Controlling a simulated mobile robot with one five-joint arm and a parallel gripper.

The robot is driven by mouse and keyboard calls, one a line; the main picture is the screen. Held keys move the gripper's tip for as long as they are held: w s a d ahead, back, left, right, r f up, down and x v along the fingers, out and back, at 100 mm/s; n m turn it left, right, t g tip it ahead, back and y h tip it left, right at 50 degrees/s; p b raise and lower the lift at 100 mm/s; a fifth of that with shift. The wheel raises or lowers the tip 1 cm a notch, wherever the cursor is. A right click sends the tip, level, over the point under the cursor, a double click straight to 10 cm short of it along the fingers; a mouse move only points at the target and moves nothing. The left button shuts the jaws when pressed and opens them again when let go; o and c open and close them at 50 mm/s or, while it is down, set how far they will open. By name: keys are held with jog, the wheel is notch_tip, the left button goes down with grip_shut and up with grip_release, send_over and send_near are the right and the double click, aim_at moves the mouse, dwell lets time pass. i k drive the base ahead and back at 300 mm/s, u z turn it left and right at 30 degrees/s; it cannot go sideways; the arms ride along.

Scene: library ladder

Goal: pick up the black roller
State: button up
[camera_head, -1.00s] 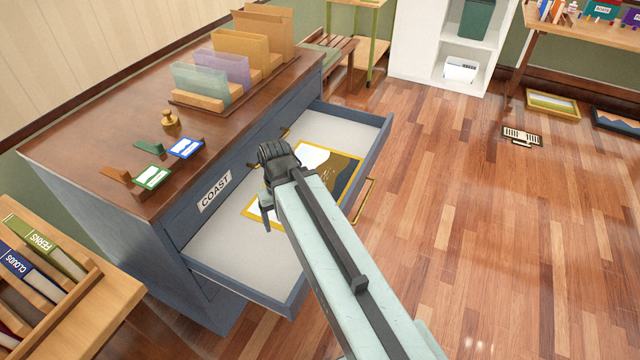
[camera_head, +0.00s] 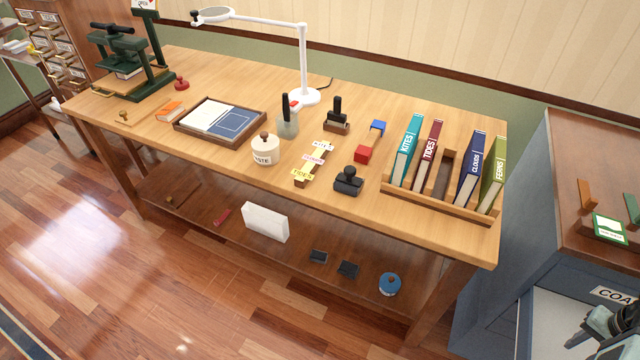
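A black piece with a rounded knob on top (camera_head: 348,181) stands near the front edge of the wooden workbench, left of the book rack. It may be the black roller, but its shape is too small to be sure. A second dark piece with an upright black handle on a brown base (camera_head: 336,117) stands farther back. My gripper (camera_head: 598,328) shows only in part at the lower right corner, over the open drawer and well away from both pieces. Its fingertips are too unclear to tell whether they are open or shut.
The workbench (camera_head: 460,238) also bears a book rack (camera_head: 430,203), a red-and-blue piece (camera_head: 370,141), a white paste pot (camera_head: 265,149), a tray (camera_head: 180,126) and a white lamp (camera_head: 303,60). The blue-grey cabinet (camera_head: 530,200) stands at right. Floor in front is clear.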

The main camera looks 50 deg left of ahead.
aim_at(346, 182)
jog(key=u, duration=1.9)
